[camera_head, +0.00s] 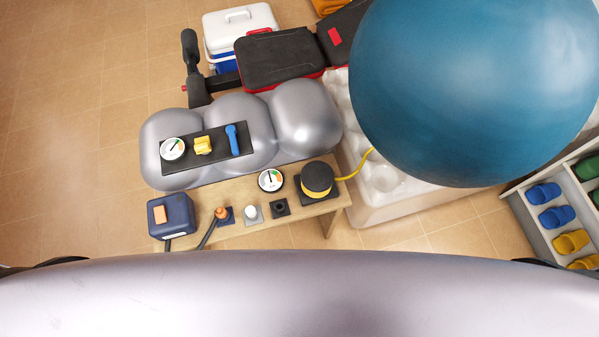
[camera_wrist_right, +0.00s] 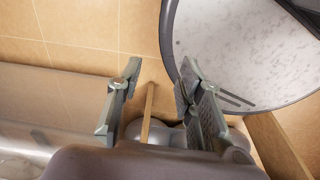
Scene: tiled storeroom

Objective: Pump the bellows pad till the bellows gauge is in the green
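The bellows pad (camera_head: 317,179), round with a yellow band and dark top, sits on a dark square base at the right end of the wooden table (camera_head: 240,234). A yellow hose (camera_head: 354,167) runs from it to the right. A white round gauge (camera_head: 271,180) stands just left of the pad; its needle is too small to read surely. Another gauge (camera_head: 172,149) sits on a black panel with a yellow valve and blue lever. My right gripper (camera_wrist_right: 150,95) is open and empty in the right wrist view, away from the pad. My left gripper is not in view.
An orange-buttoned blue box (camera_head: 171,216) and several small fittings (camera_head: 252,213) share the table. Silver cushions (camera_head: 307,115) lie behind it, a large blue ball (camera_head: 475,85) at upper right. A shoe shelf (camera_head: 545,214) stands right. Floor at left is clear.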

